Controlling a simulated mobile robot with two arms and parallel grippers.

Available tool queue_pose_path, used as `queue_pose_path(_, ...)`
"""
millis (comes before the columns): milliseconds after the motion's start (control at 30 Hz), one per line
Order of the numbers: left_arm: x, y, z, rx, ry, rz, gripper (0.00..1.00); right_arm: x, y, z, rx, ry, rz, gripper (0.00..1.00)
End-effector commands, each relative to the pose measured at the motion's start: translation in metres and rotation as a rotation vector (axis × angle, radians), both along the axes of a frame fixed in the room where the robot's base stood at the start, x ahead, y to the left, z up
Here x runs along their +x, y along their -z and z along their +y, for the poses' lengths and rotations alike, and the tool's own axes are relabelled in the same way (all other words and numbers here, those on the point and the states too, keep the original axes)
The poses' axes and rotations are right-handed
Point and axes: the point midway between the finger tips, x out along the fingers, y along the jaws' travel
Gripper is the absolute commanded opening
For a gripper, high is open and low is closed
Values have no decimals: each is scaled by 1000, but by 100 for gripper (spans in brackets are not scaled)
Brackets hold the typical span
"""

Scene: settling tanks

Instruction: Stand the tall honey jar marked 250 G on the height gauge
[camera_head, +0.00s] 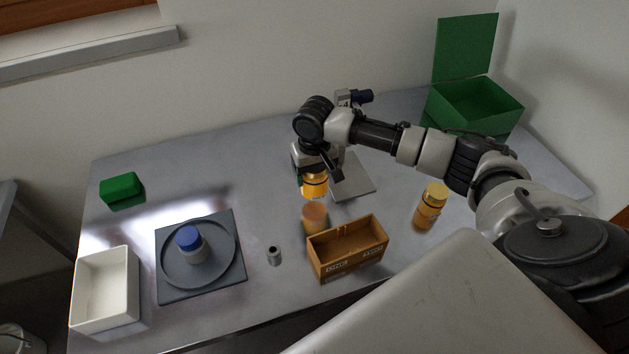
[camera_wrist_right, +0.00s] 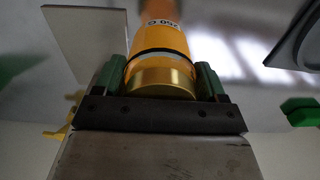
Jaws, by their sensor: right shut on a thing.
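My right gripper (camera_head: 318,172) is shut on the honey jar (camera_head: 314,187), an amber jar with a gold lid. In the right wrist view the jar (camera_wrist_right: 163,45) sits lid-first between the green finger pads (camera_wrist_right: 165,82), and its label reads 250 G. The jar appears to hang above the table, with an orange reflection below it. A flat grey plate (camera_head: 358,182), perhaps the height gauge's base, lies just right of the jar; it also shows in the right wrist view (camera_wrist_right: 85,40). The jar is apart from it. My left gripper is out of view.
Another amber jar (camera_head: 431,205) stands at right. A brown crate (camera_head: 350,262) and small grey cylinder (camera_head: 274,256) are in front. At left are a round grey dish (camera_head: 174,270) bearing a blue-lidded jar (camera_head: 190,243), a white bin (camera_head: 105,318) and green block (camera_head: 121,187). A green box (camera_head: 474,106) stands back right.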

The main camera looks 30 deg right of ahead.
Motion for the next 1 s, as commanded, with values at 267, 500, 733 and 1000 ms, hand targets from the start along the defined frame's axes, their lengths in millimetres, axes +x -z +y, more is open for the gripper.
queue_pose_path(267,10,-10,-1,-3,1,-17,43,1,32,0,-2,0,0,34)
queue_pose_path(500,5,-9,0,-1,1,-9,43,1,40,1,0,-1,-2,34)
queue_pose_path(733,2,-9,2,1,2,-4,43,0,43,0,0,0,0,75)
queue_pose_path(1000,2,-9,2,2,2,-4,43,0,43,0,-1,-1,0,97)
